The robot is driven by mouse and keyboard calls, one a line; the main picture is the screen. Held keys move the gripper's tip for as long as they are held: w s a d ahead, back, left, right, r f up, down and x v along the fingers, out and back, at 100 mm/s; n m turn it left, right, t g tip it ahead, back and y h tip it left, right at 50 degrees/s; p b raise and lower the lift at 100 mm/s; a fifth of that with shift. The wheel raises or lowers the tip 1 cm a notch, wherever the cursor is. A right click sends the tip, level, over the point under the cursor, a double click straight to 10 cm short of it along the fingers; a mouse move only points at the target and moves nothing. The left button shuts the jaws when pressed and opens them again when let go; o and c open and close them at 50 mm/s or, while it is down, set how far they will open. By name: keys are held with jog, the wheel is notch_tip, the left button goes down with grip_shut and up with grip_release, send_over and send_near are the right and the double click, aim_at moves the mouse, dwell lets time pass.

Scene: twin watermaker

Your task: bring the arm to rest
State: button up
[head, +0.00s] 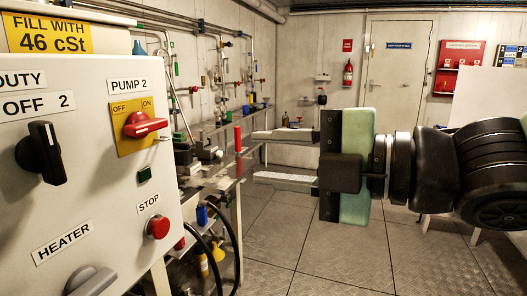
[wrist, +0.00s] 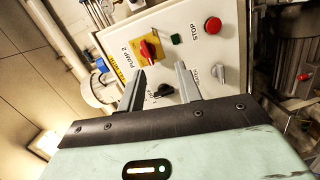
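My gripper (head: 254,157) is in the middle of the head view, its two grey fingers pointing left. The fingers are spread apart with nothing between them. My arm reaches in from the right edge. The wrist view also shows my gripper (wrist: 160,73), with the control panel (wrist: 195,50) beyond its fingertips. In the head view the white control panel (head: 85,200) stands at the left, with a clear gap between it and the fingers. Its red Pump 2 knob (head: 144,125) sits on a yellow OFF/ON plate, with the handle roughly horizontal.
The panel also carries a black knob (head: 41,152), a red stop button (head: 158,227) and a grey heater knob (head: 91,281). A metal bench (head: 225,172) with pipework runs along the left wall behind. The tiled floor (head: 330,255) below my gripper is clear. A door (head: 398,72) is at the back.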

jog(key=w+d+f+m+g+h, duration=0.1)
jog(key=d+f+m+h, duration=0.2)
jog(key=f+m+h, duration=0.3)
jog(key=w+d+f+m+h, duration=0.1)
jog(key=d+f+m+h, duration=0.2)
jog(key=f+m, duration=0.5)
jog(key=s+d+f+m+g+h, duration=0.5)
jog(key=s+f+m+g, duration=0.3)
jog(key=s, duration=0.4)
notch_tip(320, 180, up, 15)
jog(key=p, duration=1.5)
jog(key=shift+s+d+n+t, duration=0.15)
jog(key=shift+d+n+t, duration=0.15)
jog(key=shift+t, duration=0.1)
jog(key=shift+f, duration=0.15)
